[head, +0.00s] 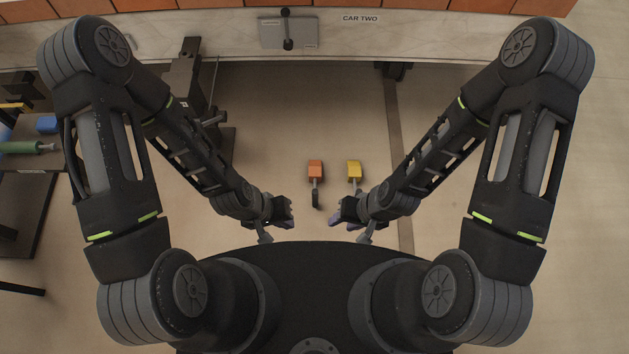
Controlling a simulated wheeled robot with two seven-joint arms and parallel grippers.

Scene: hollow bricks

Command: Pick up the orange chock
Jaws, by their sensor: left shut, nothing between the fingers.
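The orange chock (315,168) is a small block with a dark handle pointing toward me. It lies on the floor in the middle of the head view, ahead of my grippers. My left gripper (285,220) is shut and empty, below and to the left of the orange chock and apart from it. My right gripper (345,218) is below and to the right of the orange chock, also apart from it. Its fingers are too small and dark to show whether they are open.
A yellow chock (354,169) with a handle lies right of the orange one. A car labelled CAR TWO (400,24) carries orange bricks along the back. A dark stand (190,85) and a table (30,178) with tools are at the left. The floor around the chocks is clear.

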